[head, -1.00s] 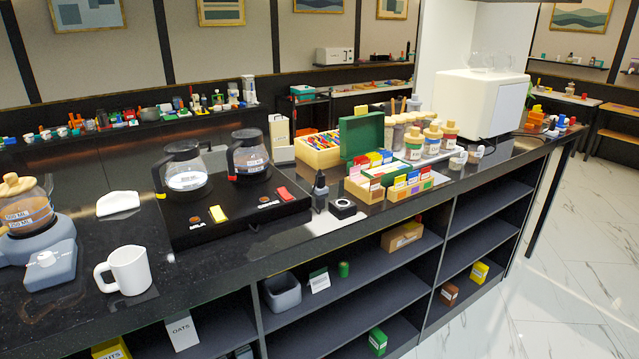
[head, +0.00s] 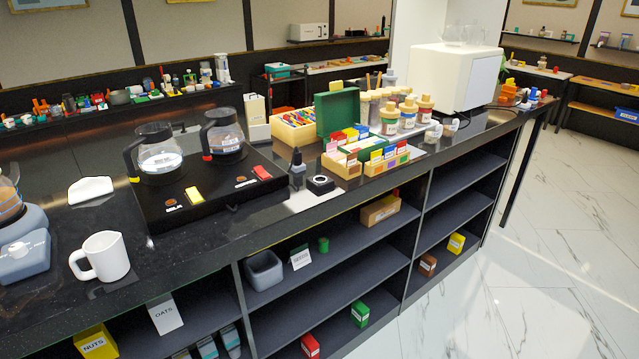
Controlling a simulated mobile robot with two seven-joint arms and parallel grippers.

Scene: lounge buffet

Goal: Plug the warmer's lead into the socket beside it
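The black warmer (head: 215,200) lies on the dark counter and carries two glass jugs, the left jug (head: 158,158) and the right jug (head: 222,138). It has a yellow switch and a red switch on its front. A small black upright piece (head: 296,172), which looks like the lead's plug, stands just off the warmer's right end. A low black square block with a pale round face (head: 320,184), which looks like the socket, sits right of it, apart from it. I cannot make out the cable. Neither of my grippers is in view.
A white mug (head: 106,256) and a grey-blue appliance (head: 25,255) stand left of the warmer. A tea-packet box (head: 342,165), a green box (head: 341,112) and lidded jars (head: 390,118) crowd the right. Open shelves (head: 330,270) lie below; the marble floor (head: 540,250) is clear.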

